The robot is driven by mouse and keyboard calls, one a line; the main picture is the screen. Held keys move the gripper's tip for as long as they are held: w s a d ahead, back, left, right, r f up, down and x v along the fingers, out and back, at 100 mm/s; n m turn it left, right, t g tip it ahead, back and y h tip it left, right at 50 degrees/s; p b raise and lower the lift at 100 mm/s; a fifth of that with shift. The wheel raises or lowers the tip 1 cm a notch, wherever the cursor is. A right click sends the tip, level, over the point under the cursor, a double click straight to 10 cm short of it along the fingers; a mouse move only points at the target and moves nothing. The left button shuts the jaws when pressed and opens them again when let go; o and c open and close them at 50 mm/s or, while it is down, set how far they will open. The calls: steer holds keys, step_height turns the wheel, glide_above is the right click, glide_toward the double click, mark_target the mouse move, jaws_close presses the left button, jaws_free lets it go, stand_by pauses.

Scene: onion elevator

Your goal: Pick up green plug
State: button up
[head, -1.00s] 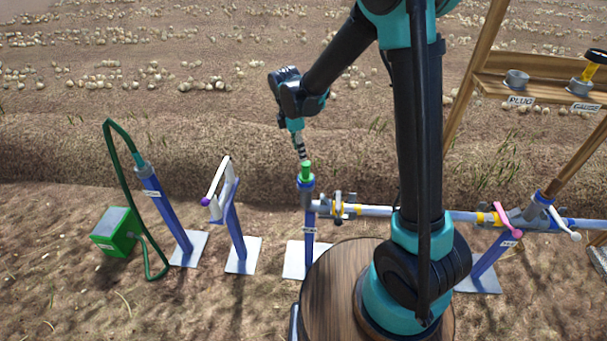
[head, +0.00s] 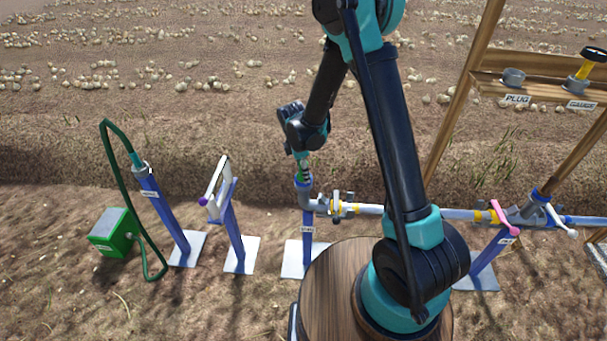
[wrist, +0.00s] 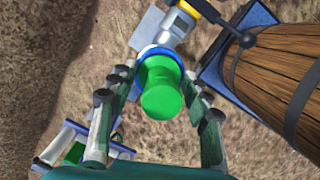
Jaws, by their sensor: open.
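The green plug (wrist: 162,88) sits upright in the blue-rimmed open end of a grey pipe elbow (head: 305,199) on a blue post. In the wrist view my gripper (wrist: 160,95) is open, with one finger on each side of the plug and gaps visible between fingers and plug. In the head view my gripper (head: 303,172) is directly above the pipe end and hides most of the plug. I cannot tell how far down the fingertips reach along it.
A pipe with valves (head: 375,209) runs right from the elbow. A wooden barrel top (head: 325,285) is close in front. A white-handled post (head: 228,215) and a hose post (head: 165,210) with a green box (head: 112,233) stand left. A wooden rack (head: 540,92) labelled PLUG and GAUGE stands right.

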steer(key=shift+f, duration=0.1)
jaws_close()
stand_by(0.3)
